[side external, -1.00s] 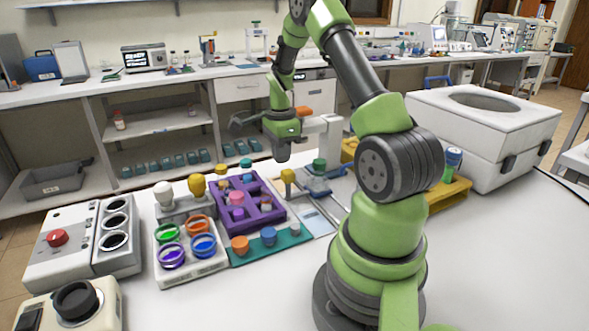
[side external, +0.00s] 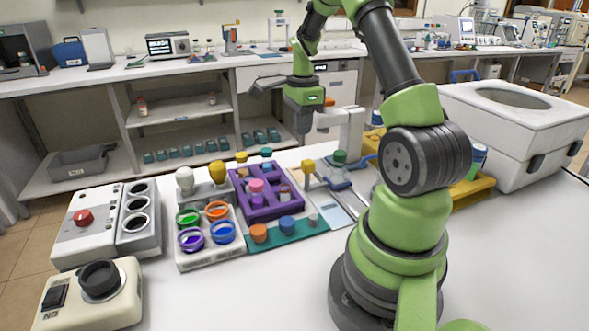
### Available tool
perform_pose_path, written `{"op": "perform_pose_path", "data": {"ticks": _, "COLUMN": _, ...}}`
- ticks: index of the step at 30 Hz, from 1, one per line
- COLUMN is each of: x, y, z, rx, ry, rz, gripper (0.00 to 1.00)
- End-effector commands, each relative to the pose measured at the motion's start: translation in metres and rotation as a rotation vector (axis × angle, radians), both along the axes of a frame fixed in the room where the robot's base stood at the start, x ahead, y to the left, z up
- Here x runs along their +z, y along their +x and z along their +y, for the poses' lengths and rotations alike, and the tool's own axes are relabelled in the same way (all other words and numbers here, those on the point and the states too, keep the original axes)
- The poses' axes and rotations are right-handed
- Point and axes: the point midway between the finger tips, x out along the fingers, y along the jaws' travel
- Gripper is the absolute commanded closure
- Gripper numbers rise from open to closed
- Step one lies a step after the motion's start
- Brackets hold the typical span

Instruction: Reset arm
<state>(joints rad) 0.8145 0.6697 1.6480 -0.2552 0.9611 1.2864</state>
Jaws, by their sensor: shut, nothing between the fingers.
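My gripper (side external: 256,87) is at the end of the green and dark grey arm.
Below and left are a purple rack (side external: 275,210), a tray of coloured rings (side external: 210,258), a green strip (side external: 290,236) and a red-button device (side external: 85,217). A white post (side external: 350,128) stands right of the gripper. A large white machine (side external: 510,140) is at the right.

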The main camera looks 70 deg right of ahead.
Motion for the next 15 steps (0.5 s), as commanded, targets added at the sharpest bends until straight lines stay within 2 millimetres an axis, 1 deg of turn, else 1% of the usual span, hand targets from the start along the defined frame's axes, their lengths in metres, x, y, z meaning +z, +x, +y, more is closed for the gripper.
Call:
{"op": "perform_pose_path", "data": {"ticks": 3, "x": 0.001, "y": 0.000, "z": 0.001, "rx": 0.005, "ry": -0.001, "rz": -0.001, "gripper": 1.00}}
{"op": "perform_pose_path", "data": {"ticks": 5, "x": 0.006, "y": 0.003, "z": 0.005, "rx": 0.031, "ry": -0.006, "rz": -0.008, "gripper": 1.00}}
{"op": "perform_pose_path", "data": {"ticks": 8, "x": 0.026, "y": 0.011, "z": 0.022, "rx": 0.141, "ry": -0.028, "rz": -0.043, "gripper": 1.00}}
{"op": "perform_pose_path", "data": {"ticks": 11, "x": 0.059, "y": 0.020, "z": 0.055, "rx": 0.339, "ry": -0.066, "rz": -0.100, "gripper": 1.00}}
{"op": "perform_pose_path", "data": {"ticks": 12, "x": 0.073, "y": 0.022, "z": 0.072, "rx": 0.436, "ry": -0.085, "rz": -0.127, "gripper": 1.00}}
{"op": "perform_pose_path", "data": {"ticks": 14, "x": 0.092, "y": 0.021, "z": 0.098, "rx": 0.586, "ry": -0.115, "rz": -0.167, "gripper": 1.00}}
{"op": "perform_pose_path", "data": {"ticks": 15, "x": 0.104, "y": 0.019, "z": 0.115, "rx": 0.685, "ry": -0.136, "rz": -0.195, "gripper": 1.00}}
